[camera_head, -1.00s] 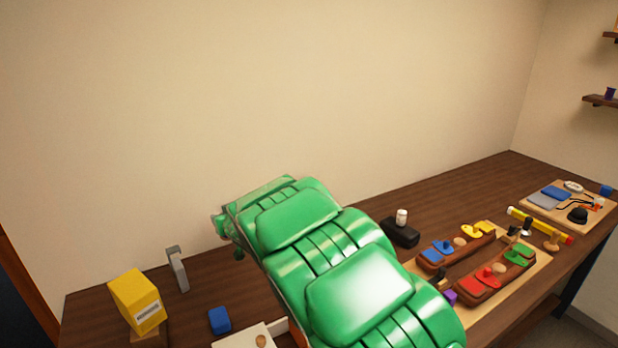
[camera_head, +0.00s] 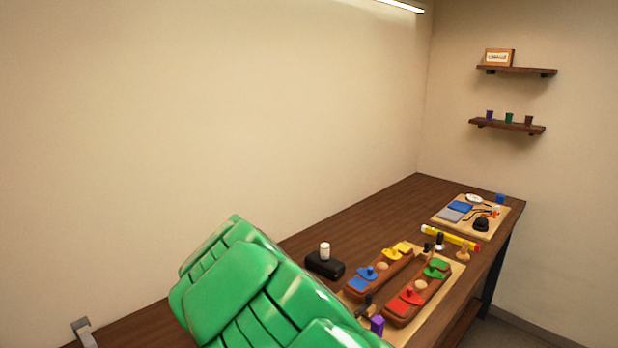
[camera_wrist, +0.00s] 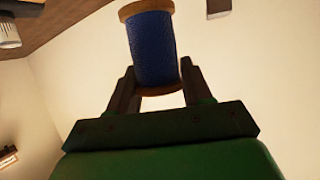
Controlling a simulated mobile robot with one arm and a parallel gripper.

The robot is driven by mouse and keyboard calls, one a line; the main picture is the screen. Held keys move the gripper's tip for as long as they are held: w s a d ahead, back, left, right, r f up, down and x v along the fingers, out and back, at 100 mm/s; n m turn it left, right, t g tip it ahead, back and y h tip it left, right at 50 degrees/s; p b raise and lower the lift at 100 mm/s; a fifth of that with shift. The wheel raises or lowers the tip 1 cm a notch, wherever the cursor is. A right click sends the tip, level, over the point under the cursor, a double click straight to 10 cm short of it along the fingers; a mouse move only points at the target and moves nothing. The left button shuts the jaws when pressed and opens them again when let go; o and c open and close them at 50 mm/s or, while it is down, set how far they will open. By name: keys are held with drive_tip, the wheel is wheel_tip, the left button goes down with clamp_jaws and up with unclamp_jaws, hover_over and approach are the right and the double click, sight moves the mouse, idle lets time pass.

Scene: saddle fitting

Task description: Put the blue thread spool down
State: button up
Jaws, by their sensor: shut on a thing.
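The blue thread spool (camera_wrist: 153,48), with tan wooden end discs, is in the wrist view between the two dark fingers of my gripper (camera_wrist: 158,72). My gripper is shut on it near one end, and most of the spool sticks out past the fingertips. In the head view my green arm fills the lower middle, and my gripper and the spool are not seen there.
The long dark wooden bench (camera_head: 350,228) holds a board with red and brown parts (camera_head: 405,300), a black box with a white-topped piece (camera_head: 324,265), a yellow tube (camera_head: 450,238) and a tool board (camera_head: 447,216) at its far end. Bare wood runs along the wall. Two wall shelves (camera_head: 507,126) hang at right.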

drive_tip(key=d+r+m+h, duration=0.2)
drive_tip(key=d, duration=0.8)
drive_tip(key=s+d+r+m+h, duration=0.1)
drive_tip(key=d+m+h, duration=0.1)
drive_tip(key=d, duration=0.9)
drive_tip(key=s+d+r+m+h, duration=0.1)
drive_tip(key=d+r+m+h, duration=0.1)
drive_tip(key=d, duration=0.9)
drive_tip(key=shift+d+r+m+h, duration=0.15)
drive_tip(key=shift+r+m+h, duration=0.3)
drive_tip(key=shift+h, duration=0.65)
drive_tip(key=shift+s+f, duration=0.1)
